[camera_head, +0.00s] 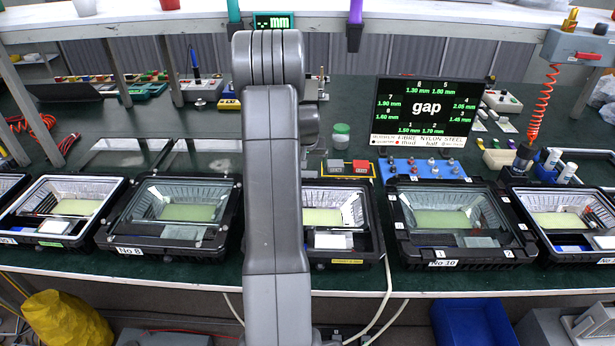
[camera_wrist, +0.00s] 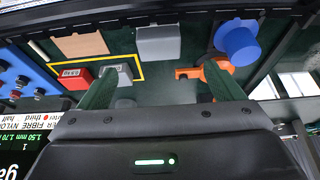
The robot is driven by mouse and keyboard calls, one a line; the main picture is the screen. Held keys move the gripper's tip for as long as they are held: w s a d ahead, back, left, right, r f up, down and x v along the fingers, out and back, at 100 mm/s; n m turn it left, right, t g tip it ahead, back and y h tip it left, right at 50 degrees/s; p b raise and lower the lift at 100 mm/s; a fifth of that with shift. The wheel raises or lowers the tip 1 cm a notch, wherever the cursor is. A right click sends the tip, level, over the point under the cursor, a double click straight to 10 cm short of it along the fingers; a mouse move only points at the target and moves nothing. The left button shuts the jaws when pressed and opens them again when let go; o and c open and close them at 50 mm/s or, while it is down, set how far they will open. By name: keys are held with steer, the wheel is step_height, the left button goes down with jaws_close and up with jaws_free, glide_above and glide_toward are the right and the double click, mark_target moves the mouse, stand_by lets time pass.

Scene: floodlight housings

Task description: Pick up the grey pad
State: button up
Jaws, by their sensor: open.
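A grey pad (camera_wrist: 117,75) with a small label lies inside a yellow outline on the green bench in the wrist view, beside a red pad (camera_wrist: 75,77). In the head view the grey pad (camera_head: 335,167) sits just right of my arm, left of the red pad (camera_head: 361,166). A second, plain grey block (camera_wrist: 158,43) lies outside the outline in the wrist view. My gripper (camera_wrist: 161,88) is open and empty, its two green fingers wide apart. The left finger partly overlaps the pad area; I cannot tell its height above it. My arm hides the gripper in the head view.
In the wrist view a blue cylinder (camera_wrist: 237,43) and an orange tool (camera_wrist: 206,76) lie by the right finger; a tan plate (camera_wrist: 81,42) lies left. Floodlight housings (camera_head: 454,265) line the bench front. A gap display (camera_head: 427,108) and blue knob tray (camera_head: 421,169) stand right.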

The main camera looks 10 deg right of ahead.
steer(key=x, duration=0.5)
steer(key=shift+p+x, duration=0.9)
steer(key=shift+x, duration=1.7)
steer(key=shift+w+d, duration=0.1)
steer(key=shift+d, duration=0.05)
steer(key=shift+c, duration=0.5)
steer(key=c, duration=1.1)
steer(key=shift+r, duration=0.15)
